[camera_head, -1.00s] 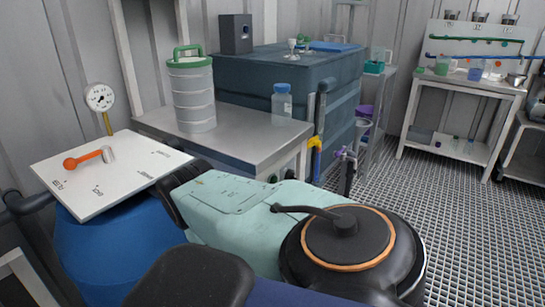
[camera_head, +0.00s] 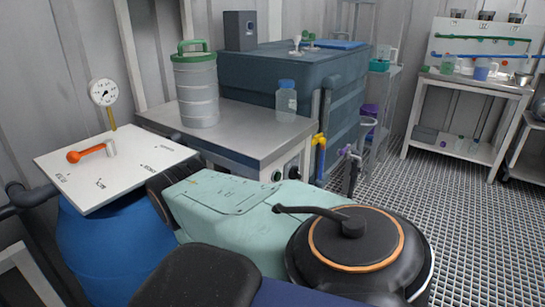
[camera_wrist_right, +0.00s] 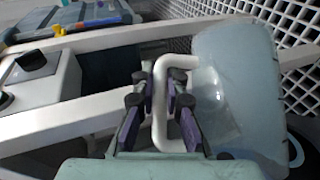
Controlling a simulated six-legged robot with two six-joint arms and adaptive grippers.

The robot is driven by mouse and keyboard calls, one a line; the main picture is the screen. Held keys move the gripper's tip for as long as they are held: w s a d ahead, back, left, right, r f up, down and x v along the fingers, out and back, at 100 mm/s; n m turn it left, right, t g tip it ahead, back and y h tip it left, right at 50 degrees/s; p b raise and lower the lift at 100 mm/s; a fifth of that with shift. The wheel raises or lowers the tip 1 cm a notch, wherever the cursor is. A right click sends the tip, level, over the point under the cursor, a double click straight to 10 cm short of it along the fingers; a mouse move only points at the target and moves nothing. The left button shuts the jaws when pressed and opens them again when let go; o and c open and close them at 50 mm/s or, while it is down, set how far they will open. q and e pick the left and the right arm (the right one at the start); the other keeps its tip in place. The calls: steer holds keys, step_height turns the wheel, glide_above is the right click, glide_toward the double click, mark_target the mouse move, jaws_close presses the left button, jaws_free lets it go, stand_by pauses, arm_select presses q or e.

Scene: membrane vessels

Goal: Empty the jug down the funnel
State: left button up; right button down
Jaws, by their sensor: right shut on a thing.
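A translucent pale blue jug (camera_wrist_right: 236,95) fills the right side of the right wrist view. Its white handle (camera_wrist_right: 160,105) stands between the dark, purple-padded fingers of my right gripper (camera_wrist_right: 160,92), which is shut on it. The jug's level and contents are hard to make out. In the head view a small white funnel-like piece (camera_head: 297,44) stands on top of the dark blue-grey tank (camera_head: 262,72); it is too small to see its mouth. The held jug and both grippers are outside the head view.
A steel bench (camera_head: 235,136) with a green-lidded canister (camera_head: 196,92) and a blue-capped bottle (camera_head: 286,100) stands before the tank. A blue drum (camera_head: 115,245) under a white board (camera_head: 110,175) is at left. Grating floor (camera_head: 440,215) at right is open.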

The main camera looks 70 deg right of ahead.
steer(key=shift+w, duration=0.15)
steer(key=shift+w+a+r+n+g+h+b, duration=0.15)
steer(key=shift+w+a+r+n+h+b, duration=0.1)
steer(key=shift+w+a+r+h+b, duration=0.25)
steer(key=shift+w+a+r+n+g+h+b, duration=0.15)
steer(key=shift+w+a+r+n+h+b, duration=0.1)
steer(key=shift+w+a+r+b, duration=0.4)
steer(key=shift+w+d+f, duration=0.1)
steer(key=shift+w+f, duration=0.1)
stand_by(0.3)
steer(key=shift+w+a+r+n+h+b, duration=0.35)
steer(key=shift+w+a+n+b, duration=0.05)
steer(key=shift+w+b, duration=0.15)
steer(key=shift+w+a+r+n+g+h+b, duration=0.3)
steer(key=shift+w+r+b, duration=0.05)
steer(key=shift+b, duration=0.05)
steer(key=shift+w, duration=0.1)
steer(key=shift+w+a+r+n+h+b, duration=0.3)
steer(key=shift+w+a+h, duration=0.1)
steer(key=shift+w, duration=0.05)
steer(key=shift+w+a+r+n+h, duration=0.25)
steer(key=shift+w+a+n+h, duration=0.05)
steer(key=shift+w, duration=0.05)
